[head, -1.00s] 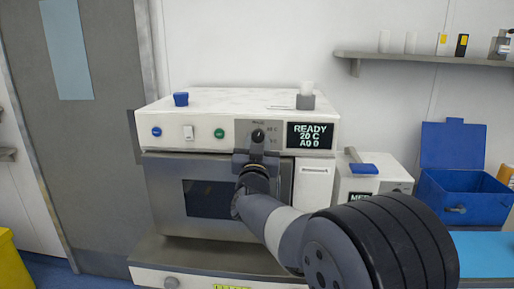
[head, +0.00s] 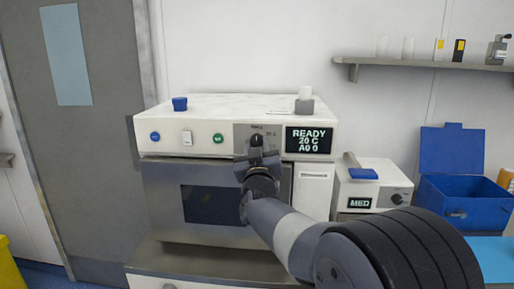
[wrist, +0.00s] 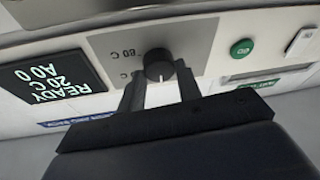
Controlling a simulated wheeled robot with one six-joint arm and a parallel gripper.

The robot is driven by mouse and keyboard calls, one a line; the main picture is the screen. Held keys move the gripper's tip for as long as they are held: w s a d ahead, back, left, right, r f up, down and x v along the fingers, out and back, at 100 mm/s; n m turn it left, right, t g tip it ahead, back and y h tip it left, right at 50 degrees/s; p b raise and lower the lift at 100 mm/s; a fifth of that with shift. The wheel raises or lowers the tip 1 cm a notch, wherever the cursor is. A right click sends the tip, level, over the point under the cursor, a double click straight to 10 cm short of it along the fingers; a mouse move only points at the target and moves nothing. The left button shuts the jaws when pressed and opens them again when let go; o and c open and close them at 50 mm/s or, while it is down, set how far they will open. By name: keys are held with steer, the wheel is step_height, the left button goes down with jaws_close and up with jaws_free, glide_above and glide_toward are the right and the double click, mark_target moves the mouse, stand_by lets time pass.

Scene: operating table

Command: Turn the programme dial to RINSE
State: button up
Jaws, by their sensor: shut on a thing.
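The programme dial (wrist: 158,65) is a round black knob on a grey panel (wrist: 205,40) at the front of the white-topped washer. In the wrist view the picture is turned over, and an "80 C" mark shows beside the knob. The dial also shows in the head view (head: 256,140), partly covered by my gripper (head: 256,153). My gripper is shut on the dial, with one finger on each side in the wrist view (wrist: 160,84). The display (head: 309,140) reads "READY 20 C A0 0". Most dial labels are hidden or too small to read.
A blue button (head: 155,136), a white switch (head: 187,137) and a green button (head: 218,138) sit left of the dial. The washer door (head: 165,190) is below. A smaller unit (head: 372,186) marked "MED" and an open blue box (head: 460,195) stand to the right.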

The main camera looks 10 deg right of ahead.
steer(key=o, duration=1)
steer(key=shift+c, duration=0.2)
steer(key=b+v, duration=0.2)
steer(key=v, duration=0.8)
steer(key=shift+s+f+b, duration=0.15)
steer(key=shift+s+b, duration=0.2)
steer(key=shift+b, duration=0.05)
steer(key=shift+w, duration=0.15)
steer(key=p+x, duration=0.3)
steer(key=x, duration=0.7)
steer(key=shift+w, duration=0.25)
